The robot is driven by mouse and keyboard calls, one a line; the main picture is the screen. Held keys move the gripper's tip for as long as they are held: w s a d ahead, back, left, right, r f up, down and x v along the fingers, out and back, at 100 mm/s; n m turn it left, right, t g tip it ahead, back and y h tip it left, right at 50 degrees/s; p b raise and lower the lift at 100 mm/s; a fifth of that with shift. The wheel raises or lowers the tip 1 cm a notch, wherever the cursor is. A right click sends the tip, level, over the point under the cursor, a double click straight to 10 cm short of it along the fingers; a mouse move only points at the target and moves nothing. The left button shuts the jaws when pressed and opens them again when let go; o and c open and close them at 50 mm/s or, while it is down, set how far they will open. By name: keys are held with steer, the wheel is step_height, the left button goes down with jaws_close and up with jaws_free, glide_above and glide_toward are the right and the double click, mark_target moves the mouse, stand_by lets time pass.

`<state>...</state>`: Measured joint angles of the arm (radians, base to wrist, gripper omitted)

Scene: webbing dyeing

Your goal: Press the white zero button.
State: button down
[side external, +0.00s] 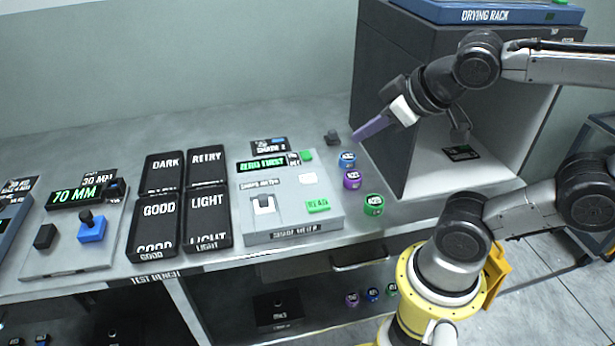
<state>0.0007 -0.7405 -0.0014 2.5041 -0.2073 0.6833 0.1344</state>
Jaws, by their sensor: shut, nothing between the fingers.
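The shade meter (285,228) is a light grey box on the bench. A small white button (307,179) sits on its upper right; any lettering on it is too small to read. A green READ button (318,206) lies just below it, nearer the front edge. The meter's display (262,165) shows green text that looks like "ZERO FIRST". My gripper (356,136) has purple fingers that are shut and empty. It is tilted down to the left, behind and to the right of the meter, apart from the white button and above the bench.
Blue (347,159), purple (351,179) and green (373,204) capped pots stand right of the meter. A small dark block (332,138) is behind them. Black trays (207,213) labelled GOOD, LIGHT, DARK and RETRY lie left. A dark cabinet (375,85) rises at right.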

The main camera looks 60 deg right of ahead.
steer(key=w+d+r+n+t+h, duration=0.2)
steer(key=w+d+r+t, duration=0.1)
steer(key=w, duration=0.3)
steer(key=n+g+y, duration=0.2)
steer(key=n+y, duration=0.1)
steer(key=n, duration=0.4)
glide_above(313, 178)
step_height(313, 178, down, 10)
steer(key=shift+f, duration=0.1)
steer(key=shift+a+f, duration=0.1)
steer(key=shift+f, duration=0.05)
steer(key=shift+f, duration=4.25)
steer(key=shift+f, duration=0.15)
steer(key=shift+f, duration=0.25)
